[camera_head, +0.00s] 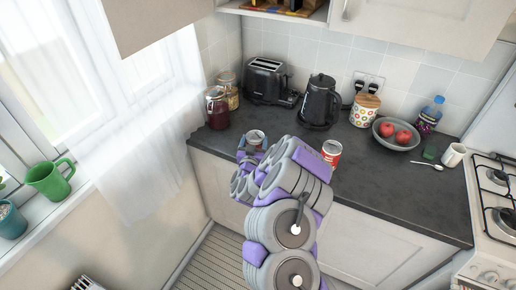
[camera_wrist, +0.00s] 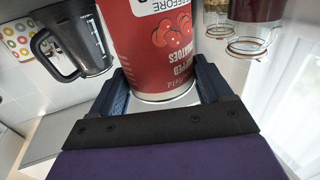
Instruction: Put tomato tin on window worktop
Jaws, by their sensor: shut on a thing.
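The tomato tin (camera_wrist: 165,45), red with a picture of tomatoes, stands between the two fingers of my gripper (camera_wrist: 163,88) in the wrist view. Its label reads upside down there. My gripper (camera_head: 251,153) is shut on it. In the head view only the grey top of this tin (camera_head: 256,136) shows above the gripper, near the front edge of the dark worktop (camera_head: 285,128). I cannot tell whether its base touches the worktop. A second red and white tin (camera_head: 331,153) stands on the worktop to the right of my arm.
Two jars (camera_head: 217,108) stand left, by the window curtain. The toaster (camera_head: 266,80) and black kettle (camera_head: 320,103) stand behind. A patterned canister (camera_head: 364,111), a fruit bowl (camera_head: 385,139), a bottle and a mug (camera_head: 453,155) are right, beside the stove (camera_head: 495,195). Wall cupboards hang above.

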